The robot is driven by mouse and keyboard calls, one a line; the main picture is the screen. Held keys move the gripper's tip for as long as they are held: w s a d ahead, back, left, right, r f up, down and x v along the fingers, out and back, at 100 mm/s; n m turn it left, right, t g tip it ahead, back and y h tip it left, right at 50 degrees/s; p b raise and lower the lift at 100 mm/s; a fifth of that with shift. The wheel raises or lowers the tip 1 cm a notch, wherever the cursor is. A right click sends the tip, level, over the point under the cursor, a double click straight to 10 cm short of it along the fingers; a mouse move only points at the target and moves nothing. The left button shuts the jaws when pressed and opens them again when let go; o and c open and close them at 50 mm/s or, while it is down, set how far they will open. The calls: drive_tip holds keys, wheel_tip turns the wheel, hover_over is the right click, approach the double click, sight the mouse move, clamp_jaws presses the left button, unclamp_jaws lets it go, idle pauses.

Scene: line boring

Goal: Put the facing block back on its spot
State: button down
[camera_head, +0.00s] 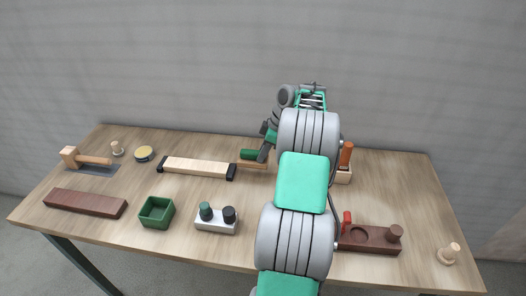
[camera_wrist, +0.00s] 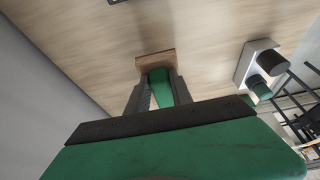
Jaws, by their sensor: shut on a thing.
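My gripper (camera_wrist: 157,92) has its two dark fingers closed on either side of a green round part (camera_wrist: 160,88), with a brown wooden piece (camera_wrist: 156,59) at its far end. I take this held thing to be the facing block. In the head view its green part (camera_head: 248,154) shows left of my gripper, near the back of the table. A strip of wood (camera_head: 252,165) shows just below it. I cannot tell whether the held thing touches the table. My arm hides much of the table's middle right. No marked spot is clear.
A pale bar with black ends (camera_head: 197,166) lies left of my gripper. A grey holder (camera_head: 210,226) with green and black knobs, a green box (camera_head: 156,212) and a dark red bar (camera_head: 85,203) stand in front.

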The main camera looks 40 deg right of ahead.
drive_tip(key=shift+f+b, duration=2.2)
drive_tip(key=shift+f, duration=0.85)
drive_tip(key=shift+f, duration=0.1)
drive_tip(key=shift+f+b, duration=0.5)
drive_tip(key=shift+b, duration=0.1)
drive_tip(key=c, duration=1.1)
unclamp_jaws()
drive_tip(key=shift+o, duration=0.7)
drive_tip(key=o, duration=1)
drive_tip(key=shift+c, duration=0.2)
